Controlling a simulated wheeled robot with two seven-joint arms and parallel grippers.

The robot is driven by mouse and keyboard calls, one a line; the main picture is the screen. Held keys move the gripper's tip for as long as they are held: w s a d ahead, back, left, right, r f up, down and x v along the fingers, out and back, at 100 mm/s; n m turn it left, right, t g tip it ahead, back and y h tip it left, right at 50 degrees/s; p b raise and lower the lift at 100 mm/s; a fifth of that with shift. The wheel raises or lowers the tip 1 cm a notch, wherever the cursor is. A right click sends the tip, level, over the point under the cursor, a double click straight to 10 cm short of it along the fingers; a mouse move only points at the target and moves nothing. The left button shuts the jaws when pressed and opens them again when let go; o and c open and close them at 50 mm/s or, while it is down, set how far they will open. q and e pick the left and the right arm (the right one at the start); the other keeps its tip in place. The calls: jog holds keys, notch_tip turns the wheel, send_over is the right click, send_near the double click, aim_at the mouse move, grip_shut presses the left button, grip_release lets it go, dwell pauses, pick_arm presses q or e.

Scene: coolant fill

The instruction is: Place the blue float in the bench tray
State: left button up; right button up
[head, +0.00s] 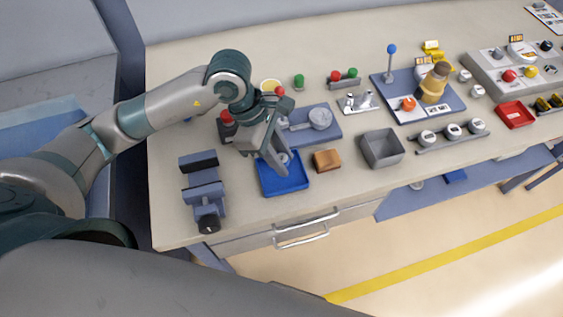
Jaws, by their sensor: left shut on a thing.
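The blue bench tray (297,185) lies near the front edge of the bench, left of a brown block. My left gripper (279,164) comes down from above, with its fingertips over the tray. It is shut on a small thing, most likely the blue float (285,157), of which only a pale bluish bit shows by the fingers. The fingers hide most of it, and I cannot tell whether it touches the tray floor. My right gripper is not in view.
A dark vise (203,190) stands left of the tray. A brown block (327,160) and an open grey bin (381,148) stand to the right. Behind are a blue-grey plate with a round part (320,117) and red and green knobs. A drawer handle (301,232) juts out below.

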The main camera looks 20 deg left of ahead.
pick_arm(q)
jog(key=shift+f+p, duration=0.55)
jog(key=shift+f, duration=1)
jog(key=shift+f, duration=0.15)
jog(key=o, duration=0.8)
jog(key=shift+o, duration=0.2)
